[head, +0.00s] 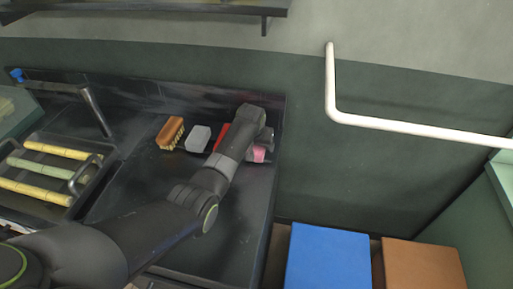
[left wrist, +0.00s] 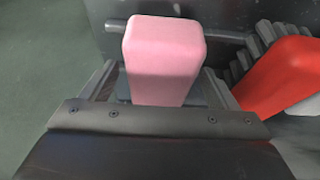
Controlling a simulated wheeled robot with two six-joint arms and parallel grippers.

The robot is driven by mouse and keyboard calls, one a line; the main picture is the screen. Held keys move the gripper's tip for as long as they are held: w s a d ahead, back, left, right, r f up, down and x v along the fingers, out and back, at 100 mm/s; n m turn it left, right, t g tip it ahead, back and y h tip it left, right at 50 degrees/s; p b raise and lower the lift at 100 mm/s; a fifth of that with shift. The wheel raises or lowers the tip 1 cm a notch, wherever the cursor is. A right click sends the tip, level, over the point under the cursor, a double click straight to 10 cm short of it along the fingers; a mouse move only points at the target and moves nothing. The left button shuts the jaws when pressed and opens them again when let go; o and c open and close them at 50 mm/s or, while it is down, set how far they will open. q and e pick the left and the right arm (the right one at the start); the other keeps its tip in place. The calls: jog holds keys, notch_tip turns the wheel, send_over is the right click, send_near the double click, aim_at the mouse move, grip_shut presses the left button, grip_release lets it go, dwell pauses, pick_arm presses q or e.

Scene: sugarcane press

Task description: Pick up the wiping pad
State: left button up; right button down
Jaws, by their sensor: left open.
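A pink block-shaped pad (head: 259,154), which looks like the wiping pad, is at the right end of a row of items at the back of the dark counter. In the head view my left gripper partly covers it. In the left wrist view the pink pad (left wrist: 164,58) has rounded edges and stands between the two fingers. My left gripper (head: 261,143) is open, with one finger on each side of the pad. I cannot tell whether either finger touches it. My right gripper is not in view.
A red item (head: 221,132) is close beside the left gripper, also seen in the wrist view (left wrist: 285,75). Further left are a grey block (head: 198,138) and a brown brush (head: 171,132). A tray (head: 70,212) holds yellow-green cane pieces. Blue (head: 328,258) and brown (head: 424,266) boxes stand at right.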

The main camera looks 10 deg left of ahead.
pick_arm(q)
jog(key=shift+f, duration=0.25)
dwell(0.3)
jog(key=c, duration=1.1)
jog(key=shift+o, duration=0.2)
jog(key=shift+r, duration=0.15)
notch_tip(320, 180, up, 10)
jog(key=shift+r+b, duration=0.15)
jog(key=shift+b, duration=0.25)
jog(key=o, duration=0.3)
jog(key=shift+c, duration=1)
